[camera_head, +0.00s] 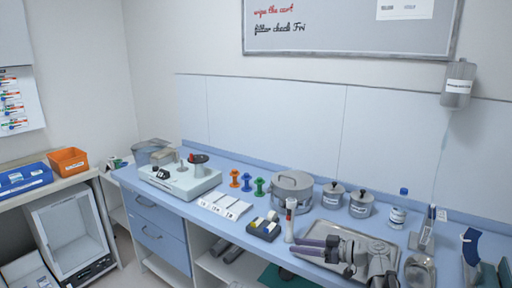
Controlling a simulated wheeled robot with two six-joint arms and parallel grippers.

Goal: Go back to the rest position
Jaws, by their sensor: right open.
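My right gripper (300,247) is in the lower middle of the head view, over the front edge of the blue counter (190,207). Its two dark fingers point left and are apart, with nothing seen between them. Its grey wrist lies in front of a metal tray (350,232) and hides part of it. A clear tube-like container with a red top (291,215) stands just behind the fingertips; I cannot tell whether they touch it. My left gripper is not in view.
Several things stand on the counter: a white device (180,182), coloured spools (247,181), a steel pot (292,188), lidded jars (361,203) and a bottle (397,213). A dark block (262,229) lies left of the fingers. An orange bin (68,161) is far left.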

